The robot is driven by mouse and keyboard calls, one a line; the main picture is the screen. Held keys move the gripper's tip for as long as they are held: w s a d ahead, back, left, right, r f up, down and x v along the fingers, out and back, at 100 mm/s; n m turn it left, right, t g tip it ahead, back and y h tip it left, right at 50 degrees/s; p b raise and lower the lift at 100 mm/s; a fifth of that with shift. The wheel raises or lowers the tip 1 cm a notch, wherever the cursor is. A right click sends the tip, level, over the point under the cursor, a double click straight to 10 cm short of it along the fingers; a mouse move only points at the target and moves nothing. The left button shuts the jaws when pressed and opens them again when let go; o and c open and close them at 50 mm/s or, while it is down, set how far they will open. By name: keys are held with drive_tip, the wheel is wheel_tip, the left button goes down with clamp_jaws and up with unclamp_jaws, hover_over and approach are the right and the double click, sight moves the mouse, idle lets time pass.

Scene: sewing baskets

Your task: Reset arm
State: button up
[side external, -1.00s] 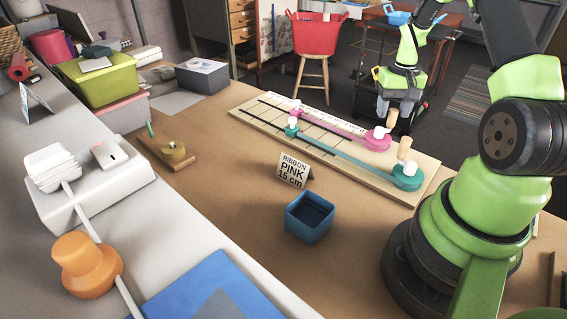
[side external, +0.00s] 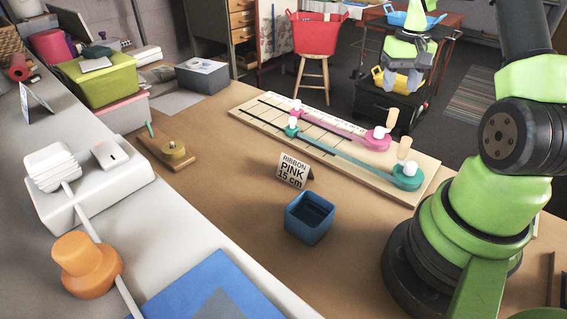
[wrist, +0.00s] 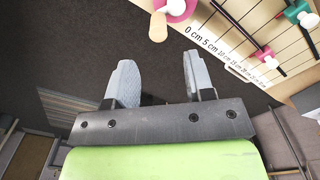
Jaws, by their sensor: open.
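My gripper (side external: 401,80) is open and empty. It hangs above and beyond the far right end of the wooden ribbon board (side external: 262,117), touching nothing. In the wrist view its two grey fingers (wrist: 160,80) stand apart over dark floor. A pink ribbon (side external: 345,130) and a teal ribbon (side external: 350,160) lie stretched along the board, each from a round spool end at right to a white-topped clip. A sign (side external: 294,170) reading "RIBBON PINK 15 cm" stands in front. An empty-looking blue box (side external: 309,218) sits beside it.
A small wooden stand (side external: 168,147) with a brass-coloured piece is left of the board. A grey box (side external: 203,76) stands behind. A white machine with an orange knob (side external: 88,262) lines the left side.

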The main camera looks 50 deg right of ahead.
drive_tip(key=w+a+r+n+t, duration=0.1)
drive_tip(key=w+a+r+t, duration=0.15)
drive_tip(key=a+r, duration=0.6)
drive_tip(key=s+a+r+n+t, duration=0.1)
drive_tip(key=s+a+r, duration=0.1)
drive_tip(key=a+r, duration=0.35)
drive_tip(key=s+a+r+n+t, duration=0.1)
drive_tip(key=a+r+n+t, duration=0.1)
drive_tip(key=a, duration=0.7)
drive_tip(key=s+a+n+t+y, duration=0.1)
drive_tip(key=s+a+y, duration=0.1)
drive_tip(key=s+a, duration=0.5)
drive_tip(key=shift+s+a+t, duration=0.25)
drive_tip(key=shift+s+t, duration=0.05)
drive_tip(key=shift+t, duration=0.05)
drive_tip(key=shift+c, duration=0.5)
